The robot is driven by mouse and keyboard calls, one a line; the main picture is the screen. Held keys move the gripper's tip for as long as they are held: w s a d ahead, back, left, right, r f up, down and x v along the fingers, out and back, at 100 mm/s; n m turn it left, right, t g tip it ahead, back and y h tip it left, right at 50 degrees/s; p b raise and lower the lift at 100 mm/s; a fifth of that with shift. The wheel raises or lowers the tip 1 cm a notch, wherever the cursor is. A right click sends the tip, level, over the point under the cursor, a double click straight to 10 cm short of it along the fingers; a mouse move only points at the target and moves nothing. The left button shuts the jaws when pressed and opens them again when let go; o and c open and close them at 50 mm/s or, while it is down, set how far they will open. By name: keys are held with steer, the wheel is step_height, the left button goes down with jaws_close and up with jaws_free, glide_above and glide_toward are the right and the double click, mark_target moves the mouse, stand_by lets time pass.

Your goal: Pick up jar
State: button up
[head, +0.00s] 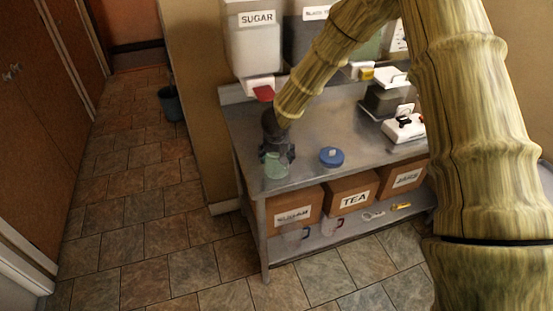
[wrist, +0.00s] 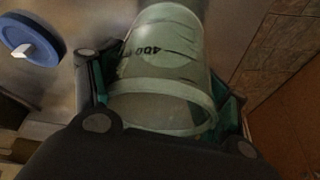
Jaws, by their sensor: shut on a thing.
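The jar (head: 276,168) is a pale green, see-through vessel near the front left corner of the metal table. In the wrist view the jar (wrist: 165,60) shows dark markings that read "400" and a thick rim, and it lies between the fingers. My gripper (head: 277,154) is above and around the jar's upper part, shut on it. The wrist view shows my gripper's dark and teal fingers (wrist: 165,100) on both sides of the jar. I cannot tell whether the jar's base touches the table top.
A blue lid (head: 332,157) with a pale knob lies on the metal table (head: 312,130), right of the jar. A scale (head: 403,128) stands farther right. A SUGAR bin (head: 255,45) is on the wall above. Tiled floor lies left.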

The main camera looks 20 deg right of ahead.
steer(key=v, duration=0.2)
steer(key=shift+r+b, duration=0.3)
steer(key=shift+b, duration=0.1)
steer(key=s+r+b, duration=0.2)
steer(key=s+b, duration=0.3)
steer(key=s, duration=1)
steer(key=s+a+f+n, duration=0.1)
steer(key=a+f, duration=0.1)
steer(key=f, duration=0.5)
steer(key=s+a+f+n+y, duration=0.1)
steer(key=s+a+f+n, duration=0.1)
steer(key=f, duration=0.6)
steer(key=shift+a+f+n, duration=0.2)
steer(key=shift+a+n, duration=0.1)
steer(key=shift+a, duration=0.1)
steer(key=shift+s, duration=0.15)
